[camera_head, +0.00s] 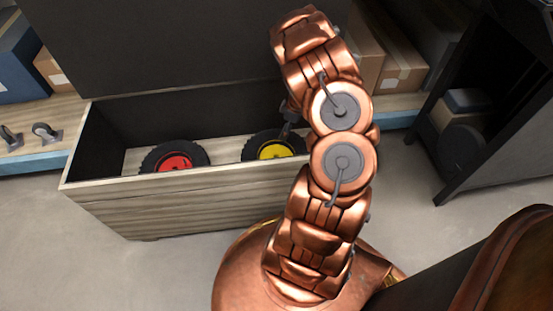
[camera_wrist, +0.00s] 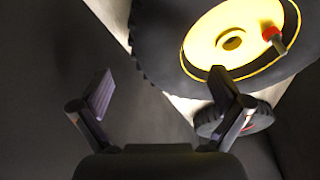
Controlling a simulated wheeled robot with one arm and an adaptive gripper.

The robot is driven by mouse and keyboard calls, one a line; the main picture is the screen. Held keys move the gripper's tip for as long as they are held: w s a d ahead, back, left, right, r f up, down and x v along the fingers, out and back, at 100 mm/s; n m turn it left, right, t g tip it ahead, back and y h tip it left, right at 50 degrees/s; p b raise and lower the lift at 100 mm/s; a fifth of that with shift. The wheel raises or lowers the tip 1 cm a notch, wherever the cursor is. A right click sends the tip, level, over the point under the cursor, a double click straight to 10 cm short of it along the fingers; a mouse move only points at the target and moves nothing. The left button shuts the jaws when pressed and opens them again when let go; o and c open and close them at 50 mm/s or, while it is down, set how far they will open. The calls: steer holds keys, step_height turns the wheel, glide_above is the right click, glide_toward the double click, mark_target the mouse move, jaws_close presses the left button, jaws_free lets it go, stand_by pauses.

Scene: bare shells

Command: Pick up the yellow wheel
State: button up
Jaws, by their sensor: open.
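The yellow wheel (camera_head: 268,153) has a black tyre and a yellow hub. It lies in the right part of the open wooden box (camera_head: 150,205), partly hidden by the front wall and my arm. In the wrist view the yellow wheel (camera_wrist: 203,48) fills the upper right, with a small red part on its hub. My gripper (camera_head: 289,126) is over the wheel's far right side, mostly hidden by my arm. In the wrist view my gripper (camera_wrist: 160,84) is open with nothing between its fingers. The right finger overlaps the tyre's edge in the picture; contact cannot be told.
A wheel with a red hub (camera_head: 175,162) lies left of the yellow one in the box. A smaller dark wheel (camera_wrist: 240,122) shows behind the right finger. The box's raised dark lid (camera_head: 160,50) stands behind. A dark shelf unit (camera_head: 490,140) stands at right.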

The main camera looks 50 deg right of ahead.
steer(key=b+x, duration=0.1)
steer(key=x, duration=0.3)
steer(key=shift+d, duration=0.1)
steer(key=shift+c, duration=0.4)
steer(key=shift+r, duration=0.1)
steer(key=c, duration=1.8)
